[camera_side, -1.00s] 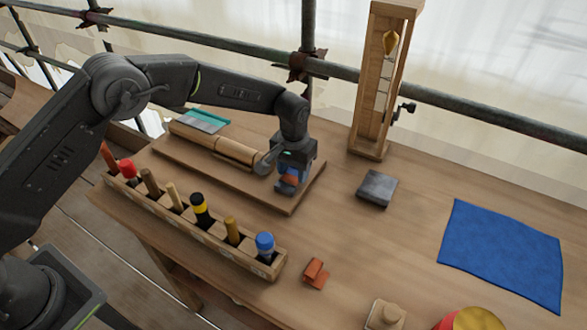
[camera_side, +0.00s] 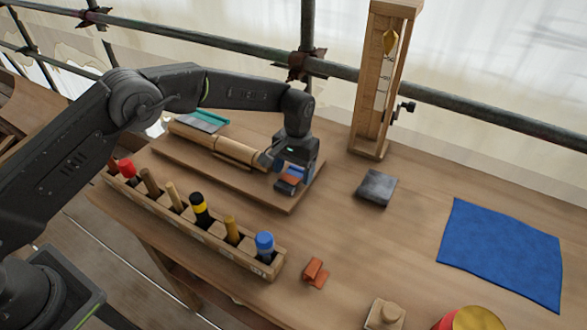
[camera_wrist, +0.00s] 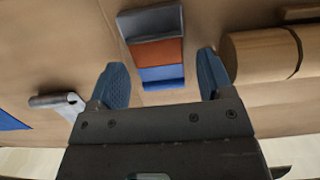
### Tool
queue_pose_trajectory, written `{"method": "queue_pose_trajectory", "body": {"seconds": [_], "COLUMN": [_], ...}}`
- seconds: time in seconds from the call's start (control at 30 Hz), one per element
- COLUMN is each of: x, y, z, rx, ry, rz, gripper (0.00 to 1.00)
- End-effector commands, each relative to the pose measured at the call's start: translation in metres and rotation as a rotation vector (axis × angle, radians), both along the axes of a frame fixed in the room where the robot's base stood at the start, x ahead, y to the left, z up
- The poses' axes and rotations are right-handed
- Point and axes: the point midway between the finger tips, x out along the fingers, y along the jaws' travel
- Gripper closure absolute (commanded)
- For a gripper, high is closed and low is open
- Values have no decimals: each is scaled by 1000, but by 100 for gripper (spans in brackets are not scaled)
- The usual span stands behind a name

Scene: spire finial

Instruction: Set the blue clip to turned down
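A small banded piece lies on the wooden board, with a grey part, an orange part and a blue strip side by side. The blue strip, which looks like the blue clip (camera_wrist: 162,77), is the band nearest my gripper (camera_wrist: 162,82) in the wrist view. The orange part (camera_wrist: 155,53) and grey part (camera_wrist: 150,21) lie beyond it. My gripper is open, its two blue fingertips on either side of the blue strip, apart from it in the picture. In the side view my gripper (camera_side: 288,168) is low over the piece and partly hides it. I cannot tell the clip's turn.
A wooden roller (camera_side: 240,153) lies on the board beside my gripper. A tool rack (camera_side: 190,228) stands in front. A grey slab (camera_side: 377,188) and blue cloth (camera_side: 505,250) lie right, with an orange piece (camera_side: 315,273) nearer. A wooden frame (camera_side: 378,90) stands behind.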

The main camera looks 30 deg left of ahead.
Motion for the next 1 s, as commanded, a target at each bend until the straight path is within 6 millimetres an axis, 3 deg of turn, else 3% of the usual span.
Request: {"method": "queue_pose_trajectory", "body": {"seconds": [0.23, 0.37, 0.8, 1.0], "x": [0, 2, 15, 18], "y": [0, 0, 0, 0], "z": [1, 12, 103, 129], "rx": [0, -1, -1, -1], "ry": [-1, -4, -5, -2], "rz": [0, 0, 0, 0], "gripper": [27, 27, 27, 27]}}
